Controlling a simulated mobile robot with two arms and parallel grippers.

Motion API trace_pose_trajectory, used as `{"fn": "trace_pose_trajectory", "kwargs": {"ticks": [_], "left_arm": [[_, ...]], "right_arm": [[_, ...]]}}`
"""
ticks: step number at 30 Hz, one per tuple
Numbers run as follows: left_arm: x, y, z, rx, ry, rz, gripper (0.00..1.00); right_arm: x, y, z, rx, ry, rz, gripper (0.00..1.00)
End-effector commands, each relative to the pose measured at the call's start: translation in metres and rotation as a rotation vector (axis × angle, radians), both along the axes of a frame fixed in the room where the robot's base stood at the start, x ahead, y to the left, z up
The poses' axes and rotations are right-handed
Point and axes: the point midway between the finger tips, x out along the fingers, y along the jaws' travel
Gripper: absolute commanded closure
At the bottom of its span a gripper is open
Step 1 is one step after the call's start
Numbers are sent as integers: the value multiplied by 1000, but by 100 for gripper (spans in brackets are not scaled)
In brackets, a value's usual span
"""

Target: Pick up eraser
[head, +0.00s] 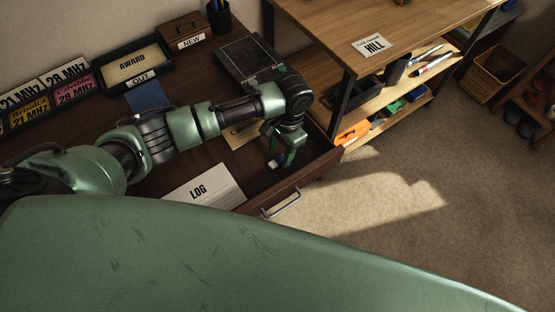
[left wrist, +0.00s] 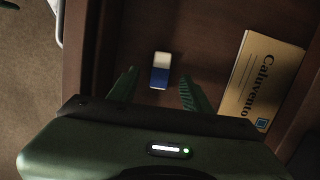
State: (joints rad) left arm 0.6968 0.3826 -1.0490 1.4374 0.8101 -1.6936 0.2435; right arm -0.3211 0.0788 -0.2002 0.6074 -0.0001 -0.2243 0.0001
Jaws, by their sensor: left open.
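A small eraser (left wrist: 160,71), white at one end and blue at the other, lies on the dark wooden drawer floor in the left wrist view. In the head view its end (head: 274,163) shows just beneath my gripper. My left gripper (head: 280,160) points down into the drawer. Its two fingers are spread, with the eraser lying in the gap ahead of them in the left wrist view. I see no finger touching it. My right gripper is in neither view.
The open drawer (head: 317,167) has a raised front wall with a metal handle (head: 282,204). A Calirvento card (left wrist: 264,80) lies beside the eraser. A white LOG booklet (head: 203,189) lies left of my gripper. A wooden shelf (head: 345,50) stands at the right.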

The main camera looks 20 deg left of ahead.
Motion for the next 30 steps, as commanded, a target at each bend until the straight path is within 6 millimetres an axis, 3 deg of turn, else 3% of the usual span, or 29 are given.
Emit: {"fn": "trace_pose_trajectory", "kwargs": {"ticks": [3, 8, 14, 19, 20, 30], "left_arm": [[-4, 3, -18, 0, 2, 1, 51], [-5, 4, -29, 1, -1, 0, 51], [-5, 4, -30, 0, -1, -1, 51], [-5, 4, -30, 0, -1, -1, 95], [-5, 4, -30, 0, -1, -1, 100], [-5, 4, -28, -1, -2, -1, 100]], "right_arm": [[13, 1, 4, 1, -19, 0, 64], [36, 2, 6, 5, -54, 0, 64], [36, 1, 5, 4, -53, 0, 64], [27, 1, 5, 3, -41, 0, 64], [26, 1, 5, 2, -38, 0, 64], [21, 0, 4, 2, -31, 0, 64]]}}
